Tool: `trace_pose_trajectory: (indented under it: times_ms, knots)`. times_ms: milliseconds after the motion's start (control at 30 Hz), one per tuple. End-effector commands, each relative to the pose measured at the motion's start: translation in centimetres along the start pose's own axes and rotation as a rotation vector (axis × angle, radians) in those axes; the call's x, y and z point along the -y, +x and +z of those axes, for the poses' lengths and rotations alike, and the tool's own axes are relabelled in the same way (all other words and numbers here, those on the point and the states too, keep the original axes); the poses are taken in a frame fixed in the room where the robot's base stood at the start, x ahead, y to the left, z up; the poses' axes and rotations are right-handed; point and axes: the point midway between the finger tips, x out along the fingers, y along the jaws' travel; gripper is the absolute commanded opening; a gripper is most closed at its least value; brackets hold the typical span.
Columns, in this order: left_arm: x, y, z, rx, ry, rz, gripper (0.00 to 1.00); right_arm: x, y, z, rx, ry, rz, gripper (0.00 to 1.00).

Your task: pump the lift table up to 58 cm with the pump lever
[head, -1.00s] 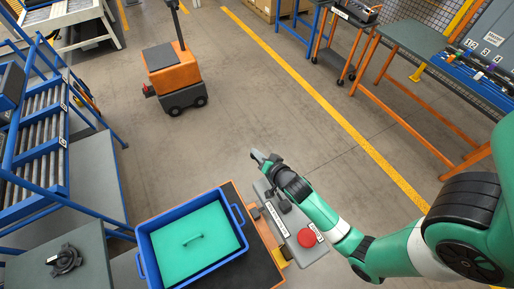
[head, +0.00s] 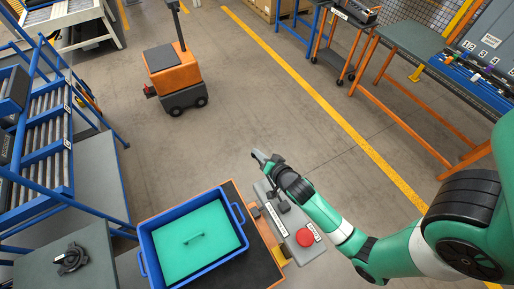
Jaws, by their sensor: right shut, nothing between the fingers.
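The lift table (head: 266,265) has a dark top with an orange edge and stands at the bottom centre. On it sits a blue crate (head: 144,262) with a green panel and handle inside. A grey control panel (head: 300,252) with a red button (head: 305,237) and white label strips adjoins the table's right side. A small dark knob (head: 284,207) shows on the panel; I cannot tell whether it belongs to the pump lever. My right gripper (head: 262,158) is shut and empty, above the panel's far end. Its wrist covers part of that end. My left gripper is out of view.
An orange and grey wheeled cart (head: 175,75) stands on the open floor beyond. A blue roller rack (head: 45,150) and a grey table (head: 85,250) are at left. Workbenches (head: 410,38) stand at right past a yellow floor line (head: 310,90).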

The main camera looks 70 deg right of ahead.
Motion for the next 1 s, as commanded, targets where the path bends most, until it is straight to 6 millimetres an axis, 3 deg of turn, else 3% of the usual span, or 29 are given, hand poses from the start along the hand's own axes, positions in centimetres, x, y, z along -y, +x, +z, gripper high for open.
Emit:
trace_pose_trajectory:
  times_ms: [600,1000]
  knots:
    - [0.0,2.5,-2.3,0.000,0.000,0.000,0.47,1.9,-2.6,-1.9,0.002,-0.001,0.002,0.00]
    - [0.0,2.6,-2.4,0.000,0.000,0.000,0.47,2.1,-2.8,-2.1,0.000,-0.001,0.001,0.00]
